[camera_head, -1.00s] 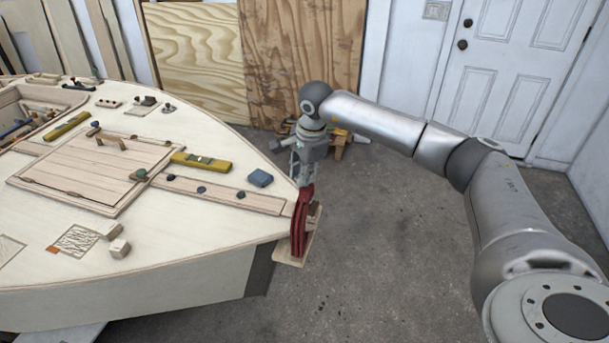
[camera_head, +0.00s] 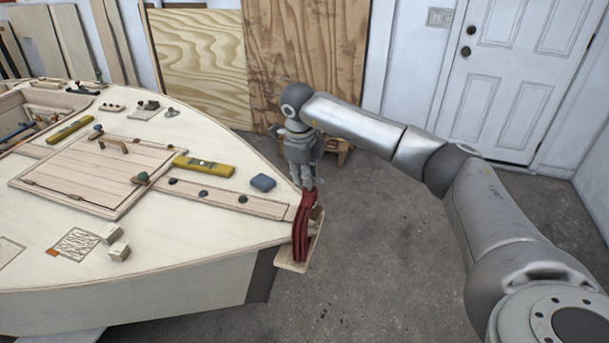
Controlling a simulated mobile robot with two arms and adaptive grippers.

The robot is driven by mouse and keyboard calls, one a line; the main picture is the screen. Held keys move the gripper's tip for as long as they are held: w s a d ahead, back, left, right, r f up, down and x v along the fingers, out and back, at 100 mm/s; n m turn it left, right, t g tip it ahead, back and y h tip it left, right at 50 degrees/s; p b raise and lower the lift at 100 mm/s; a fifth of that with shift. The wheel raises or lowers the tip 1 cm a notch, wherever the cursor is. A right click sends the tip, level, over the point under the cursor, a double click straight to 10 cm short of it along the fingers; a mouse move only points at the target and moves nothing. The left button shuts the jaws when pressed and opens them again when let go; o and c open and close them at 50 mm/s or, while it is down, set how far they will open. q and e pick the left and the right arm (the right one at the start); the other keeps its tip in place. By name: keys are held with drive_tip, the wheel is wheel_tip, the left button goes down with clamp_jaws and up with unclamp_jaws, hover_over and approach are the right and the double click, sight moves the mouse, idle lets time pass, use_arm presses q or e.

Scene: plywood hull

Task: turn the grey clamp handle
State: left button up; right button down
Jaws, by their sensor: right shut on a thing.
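A red clamp (camera_head: 302,228) stands upright at the bow tip of the plywood hull (camera_head: 190,262). My right gripper (camera_head: 307,184) points down right above the top of the clamp, with its fingers shut on the grey clamp handle. The handle itself is mostly hidden by the fingers and is too small to make out. My left gripper is not in view.
A wooden block (camera_head: 296,257) sits under the clamp at the bow. A small wooden stool (camera_head: 338,150) stands behind the gripper. The floor to the right is clear.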

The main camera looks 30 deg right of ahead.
drive_tip(key=m, duration=0.3)
drive_tip(key=m+g, duration=0.1)
drive_tip(key=shift+w+d+m, duration=0.2)
drive_tip(key=shift+d+m, duration=0.05)
drive_tip(key=shift+m, duration=0.05)
drive_tip(key=m, duration=0.3)
drive_tip(key=shift+d+r+m+g+p, duration=0.1)
drive_tip(key=shift+d+m+g+p, duration=0.2)
drive_tip(key=shift+m+p, duration=0.1)
drive_tip(key=m+g, duration=0.1)
drive_tip(key=m, duration=0.3)
drive_tip(key=shift+d+p, duration=0.2)
drive_tip(key=shift+p, duration=0.2)
drive_tip(key=shift+s+d+m+g+p, duration=0.15)
drive_tip(key=shift+m+p, duration=0.1)
drive_tip(key=shift+m, duration=0.8)
drive_tip(key=shift+w+d+m+g+p, duration=0.1)
drive_tip(key=shift+m+g+p, duration=0.1)
drive_tip(key=shift+m, duration=0.85)
drive_tip(key=c, duration=1.6)
unclamp_jaws()
drive_tip(key=shift+s, duration=0.1)
drive_tip(key=shift+o, duration=0.4)
drive_tip(key=shift+s+a, duration=0.1)
